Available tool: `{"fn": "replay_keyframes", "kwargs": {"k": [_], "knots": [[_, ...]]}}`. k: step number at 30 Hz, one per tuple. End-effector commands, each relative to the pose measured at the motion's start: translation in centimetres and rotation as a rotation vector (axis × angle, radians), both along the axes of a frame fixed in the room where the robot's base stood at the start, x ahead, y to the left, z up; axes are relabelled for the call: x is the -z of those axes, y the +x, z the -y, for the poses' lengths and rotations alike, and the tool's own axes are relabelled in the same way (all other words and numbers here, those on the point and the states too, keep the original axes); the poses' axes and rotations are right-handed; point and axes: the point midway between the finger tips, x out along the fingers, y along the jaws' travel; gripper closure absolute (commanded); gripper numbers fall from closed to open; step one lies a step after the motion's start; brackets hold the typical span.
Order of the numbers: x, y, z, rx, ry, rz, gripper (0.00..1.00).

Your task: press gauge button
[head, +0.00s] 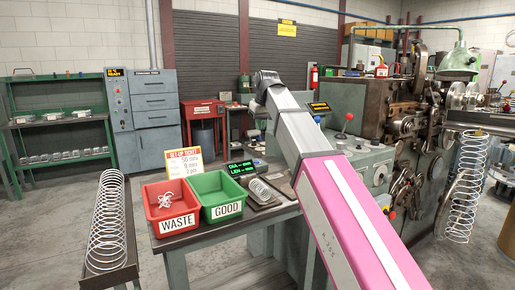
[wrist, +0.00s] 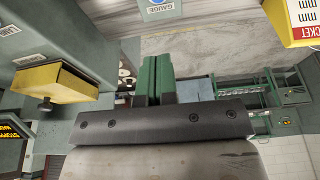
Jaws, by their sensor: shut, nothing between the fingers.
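The gauge display (head: 241,169) shows green DIA and LEN lines with dashes. A spring lies on the gauge tray (head: 264,205) beside it. A blue-and-white GAUGE sign (wrist: 160,8) shows inverted at the top edge of the wrist view. I cannot make out the gauge button in either view. My gripper (wrist: 157,60) shows in the wrist view as two green fingers side by side, shut and empty, in front of a dark screwed plate. It appears clear of any surface. In the head view my arm crosses the middle, and the fingers cannot be made out.
A red WASTE bin (head: 173,208) with scrap wire and a green GOOD bin (head: 218,195) stand left of the gauge. The coiling machine (head: 400,120) is at the right. A stopped sign (head: 319,107) stands on it. A spring rack (head: 108,225) is at far left.

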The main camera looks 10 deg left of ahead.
Motion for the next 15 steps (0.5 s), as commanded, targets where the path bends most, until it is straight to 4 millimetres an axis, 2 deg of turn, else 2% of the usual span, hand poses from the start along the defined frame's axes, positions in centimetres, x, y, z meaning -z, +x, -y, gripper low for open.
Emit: {"fn": "replay_keyframes", "kwargs": {"k": [5,15], "knots": [[1.9,0.4,-0.3,0.0,-0.001,-0.001,1.0],[7.4,1.7,-1.3,0.0,-0.001,-0.002,1.0]]}}
